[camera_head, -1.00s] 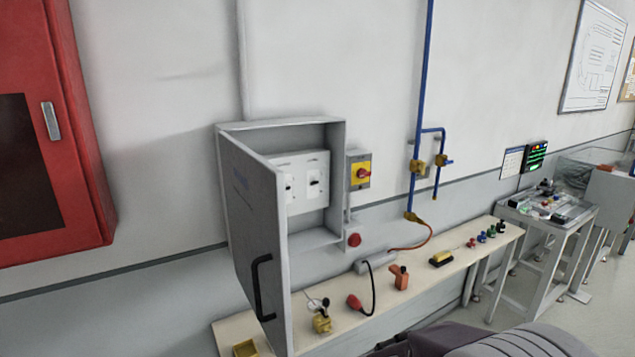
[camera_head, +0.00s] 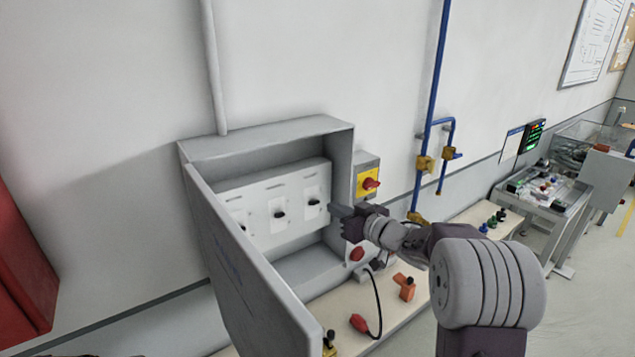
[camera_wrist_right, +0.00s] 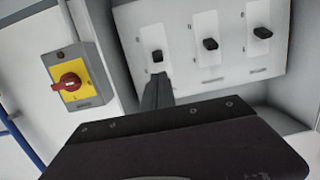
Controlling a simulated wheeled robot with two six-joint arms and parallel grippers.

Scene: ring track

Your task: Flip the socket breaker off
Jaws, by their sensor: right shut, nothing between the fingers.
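An open grey breaker box (camera_head: 265,137) on the wall holds a white panel (camera_head: 262,236) with three dark breaker levers in a row. The right lever (camera_head: 313,203), middle lever (camera_head: 280,214) and left lever (camera_head: 242,226) show in the head view. Their labels are too small to read, so I cannot tell which is the socket breaker. My right gripper (camera_head: 335,210) is shut and empty, its tips just by the right lever. In the right wrist view the shut fingers (camera_wrist_right: 157,85) point at that same lever (camera_wrist_right: 157,56); contact is unclear. My left gripper is out of view.
The box door (camera_head: 235,265) stands open at the left, toward me. A yellow switch with a red knob (camera_head: 370,184) is right of the box, with a red button (camera_head: 357,254) below. A bench (camera_head: 330,305) with tools and a cable runs underneath.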

